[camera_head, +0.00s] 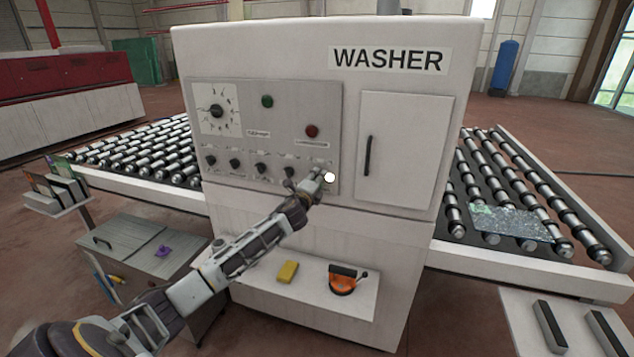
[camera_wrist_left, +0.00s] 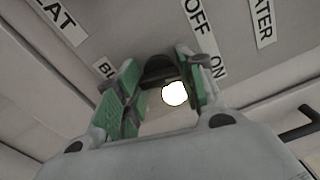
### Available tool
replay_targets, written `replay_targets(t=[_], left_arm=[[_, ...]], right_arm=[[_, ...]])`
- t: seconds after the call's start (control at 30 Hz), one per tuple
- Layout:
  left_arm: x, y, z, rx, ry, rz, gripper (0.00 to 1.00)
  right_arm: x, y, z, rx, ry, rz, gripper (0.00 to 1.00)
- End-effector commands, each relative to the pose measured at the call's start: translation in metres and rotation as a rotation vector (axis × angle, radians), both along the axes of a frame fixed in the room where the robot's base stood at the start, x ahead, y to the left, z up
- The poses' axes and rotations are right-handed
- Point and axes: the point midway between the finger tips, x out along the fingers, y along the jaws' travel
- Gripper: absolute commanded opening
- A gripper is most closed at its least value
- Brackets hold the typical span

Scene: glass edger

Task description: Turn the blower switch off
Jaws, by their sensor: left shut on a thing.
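The grey control panel (camera_head: 282,118) of the washer carries a row of dark knobs along its lower edge. My left gripper (camera_head: 316,182) is at the right end of this row, against the panel. In the left wrist view, its green-padded fingers (camera_wrist_left: 160,88) are on either side of a black knob (camera_wrist_left: 158,68). They are shut on it. The knob sits between a partly hidden label starting "BL" (camera_wrist_left: 106,72) and an "OFF" and "ON" label (camera_wrist_left: 203,38). The knob's exact setting is hard to read. My right gripper is in neither view.
A plain white disc (camera_head: 329,177) shows beside the fingers. A cabinet door with a black handle (camera_head: 368,155) is right of the panel. Below, a shelf (camera_head: 312,296) holds a yellow sponge (camera_head: 288,271) and an orange suction tool (camera_head: 342,285). Roller conveyors (camera_head: 140,150) flank the washer.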

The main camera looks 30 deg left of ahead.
Motion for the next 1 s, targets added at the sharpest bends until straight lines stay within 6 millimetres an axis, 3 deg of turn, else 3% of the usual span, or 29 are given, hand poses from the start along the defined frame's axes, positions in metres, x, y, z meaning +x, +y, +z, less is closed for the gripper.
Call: replay_targets(t=[0.6, 1.0], left_arm=[[-0.0001, -0.0005, -0.0021, -0.569, -0.133, 0.001, 0.15], [-0.0001, -0.0002, -0.0018, -0.809, -0.19, 0.002, 0.15]], right_arm=[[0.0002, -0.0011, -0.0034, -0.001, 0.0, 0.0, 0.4], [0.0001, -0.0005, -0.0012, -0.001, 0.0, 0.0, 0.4]])
